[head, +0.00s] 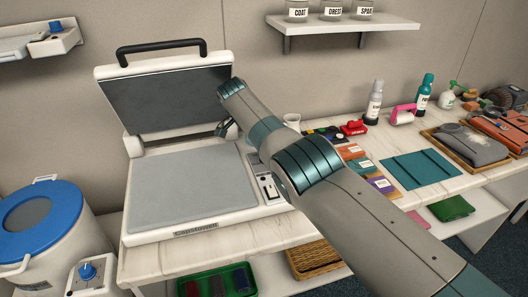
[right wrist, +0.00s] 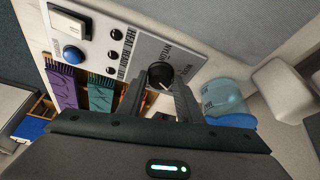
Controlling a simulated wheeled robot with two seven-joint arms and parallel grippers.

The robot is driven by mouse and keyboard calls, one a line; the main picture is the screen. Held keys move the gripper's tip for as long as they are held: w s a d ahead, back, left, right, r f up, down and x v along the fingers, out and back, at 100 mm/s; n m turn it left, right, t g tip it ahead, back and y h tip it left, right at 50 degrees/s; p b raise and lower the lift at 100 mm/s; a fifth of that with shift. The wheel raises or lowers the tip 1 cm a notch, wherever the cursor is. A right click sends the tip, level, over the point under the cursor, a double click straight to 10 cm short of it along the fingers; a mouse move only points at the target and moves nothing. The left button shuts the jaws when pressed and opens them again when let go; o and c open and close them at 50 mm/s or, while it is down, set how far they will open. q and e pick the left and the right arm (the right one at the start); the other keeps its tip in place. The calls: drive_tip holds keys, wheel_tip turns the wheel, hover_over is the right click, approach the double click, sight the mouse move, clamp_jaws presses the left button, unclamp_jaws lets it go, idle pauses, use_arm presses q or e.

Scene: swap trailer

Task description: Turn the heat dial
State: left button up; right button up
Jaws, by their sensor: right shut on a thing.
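The press (head: 195,185) stands open on the bench in the head view, its dark upper plate raised above a grey padded bed. In the right wrist view its light grey control panel (right wrist: 135,55) carries a round black dial (right wrist: 160,73) with a pale pointer mark. Lettering around the dial includes words like "NYLON" and "WOOL". My right gripper (right wrist: 160,84) is shut on the dial, one finger on each side. In the head view my right arm covers the dial, and only part of the right gripper (head: 226,129) shows. My left gripper is not in view.
The panel also has a blue button (right wrist: 73,54), a white switch (right wrist: 69,24) and several small black knobs. A blue-lidded drum (head: 40,215) stands at the left. A shelf (head: 345,24) hangs above.

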drive_tip(key=o, duration=1)
drive_tip(key=shift+o, duration=0.2)
drive_tip(key=shift+r, duration=0.15)
drive_tip(key=shift+a+r, duration=0.25)
drive_tip(key=shift+r, duration=0.25)
drive_tip(key=shift+s+a+r, duration=0.4)
drive_tip(key=shift+a+r, duration=0.1)
drive_tip(key=shift+r, duration=0.15)
drive_tip(key=s+a+b, duration=0.1)
drive_tip(key=a, duration=0.1)
drive_tip(key=s+a, duration=0.2)
drive_tip(key=s+a+b, duration=0.1)
drive_tip(key=a, duration=0.2)
drive_tip(key=shift+s+a+b, duration=0.1)
drive_tip(key=shift+s+b, duration=0.25)
drive_tip(key=shift+s+a+r, duration=0.1)
drive_tip(key=shift+s+a, duration=0.15)
drive_tip(key=shift+a, duration=0.25)
drive_tip(key=shift+s+a+b, duration=0.35)
drive_tip(key=shift+a+b, duration=0.15)
drive_tip(key=shift+b, duration=0.05)
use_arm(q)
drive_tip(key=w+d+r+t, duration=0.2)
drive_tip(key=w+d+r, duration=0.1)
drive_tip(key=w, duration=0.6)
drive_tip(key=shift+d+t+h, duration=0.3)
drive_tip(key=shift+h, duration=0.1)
use_arm(e)
drive_tip(key=shift+s+a, duration=0.1)
